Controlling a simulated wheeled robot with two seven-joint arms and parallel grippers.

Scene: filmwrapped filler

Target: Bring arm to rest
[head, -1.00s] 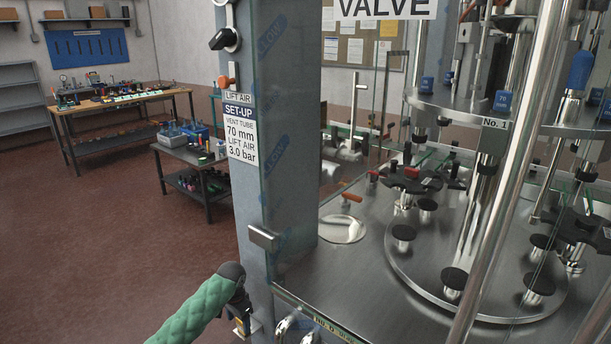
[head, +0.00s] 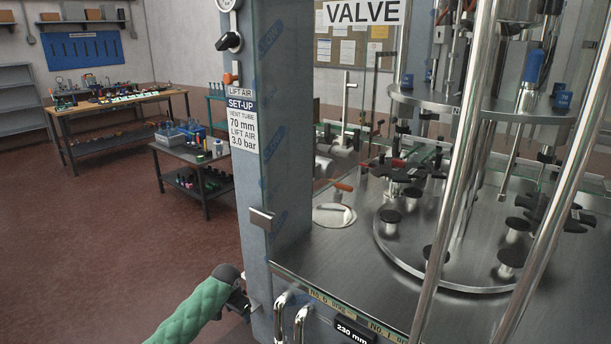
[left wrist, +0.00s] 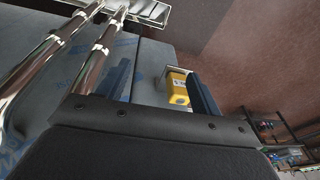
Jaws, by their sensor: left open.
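My left arm comes in from the bottom left of the head view in a green quilted sleeve. Its dark left gripper (head: 240,303) is beside the lower part of the machine's grey column (head: 290,150), left of two chrome handles (head: 290,315). In the left wrist view the two blue-grey fingers (left wrist: 160,88) are apart, with nothing held between them. A yellow block (left wrist: 178,88) shows behind the gap, against the blue-grey machine side; I cannot tell whether a finger touches it. My right arm and gripper are not in view.
The filling machine's steel deck (head: 340,255) and round turntable (head: 455,270) take up the right side, with upright chrome posts in front. A dark cart (head: 195,160) and a wooden-topped workbench (head: 120,105) stand far left. The red-brown floor (head: 90,250) at left is clear.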

